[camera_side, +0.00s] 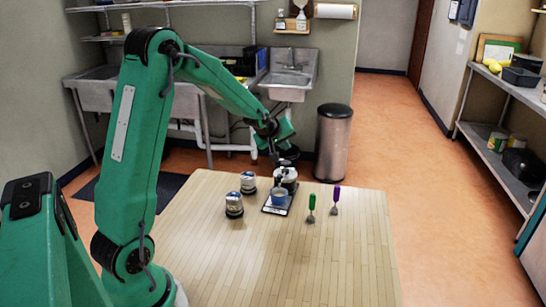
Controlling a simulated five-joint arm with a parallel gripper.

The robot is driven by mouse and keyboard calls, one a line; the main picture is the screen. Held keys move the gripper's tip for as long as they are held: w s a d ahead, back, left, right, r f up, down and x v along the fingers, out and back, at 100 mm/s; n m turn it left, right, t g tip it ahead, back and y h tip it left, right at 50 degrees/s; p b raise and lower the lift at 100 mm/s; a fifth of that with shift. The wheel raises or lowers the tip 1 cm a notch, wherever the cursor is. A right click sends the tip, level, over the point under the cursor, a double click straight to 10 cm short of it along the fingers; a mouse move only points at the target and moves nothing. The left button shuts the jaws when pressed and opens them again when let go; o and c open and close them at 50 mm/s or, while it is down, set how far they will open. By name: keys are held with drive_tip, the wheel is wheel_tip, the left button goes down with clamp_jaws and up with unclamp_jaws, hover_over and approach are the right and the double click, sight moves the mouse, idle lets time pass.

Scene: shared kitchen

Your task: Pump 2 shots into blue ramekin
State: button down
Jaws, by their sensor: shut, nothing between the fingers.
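The blue ramekin (279,197) stands on a dark flat tray or scale (270,210) on the wooden table. A pump bottle (287,178) with a dark top and pale body stands just behind the ramekin, partly hidden by it. My gripper (288,158) is shut and points down at the top of the bottle. It is small and dark here, and I cannot tell whether it touches the pump head. The ramekin's inside is too small to make out.
Two jars with dark bases, one nearer (234,205) and one farther (248,183), stand left of the tray. A green-handled tool (311,207) and a purple-handled tool (336,198) are to its right. The front of the table (280,270) is clear.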

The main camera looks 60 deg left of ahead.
sight(284, 164)
wheel_tip(284, 164, up, 4)
drive_tip(key=shift+f, duration=0.25)
idle(0.7)
drive_tip(key=s+d+r+m+g+h, duration=0.1)
drive_tip(key=s+d+r+m, duration=0.3)
drive_tip(key=s+d, duration=0.3)
drive_tip(key=s+d+r+m+h, duration=0.1)
drive_tip(key=s+d+r+m, duration=0.2)
drive_tip(key=s+d, duration=0.35)
drive_tip(key=s+d+m+g+h, duration=0.1)
drive_tip(key=s+d+m, duration=0.6)
drive_tip(key=s, duration=0.8)
drive_tip(key=d, duration=0.3)
drive_tip(key=shift+f+g+h, duration=0.4)
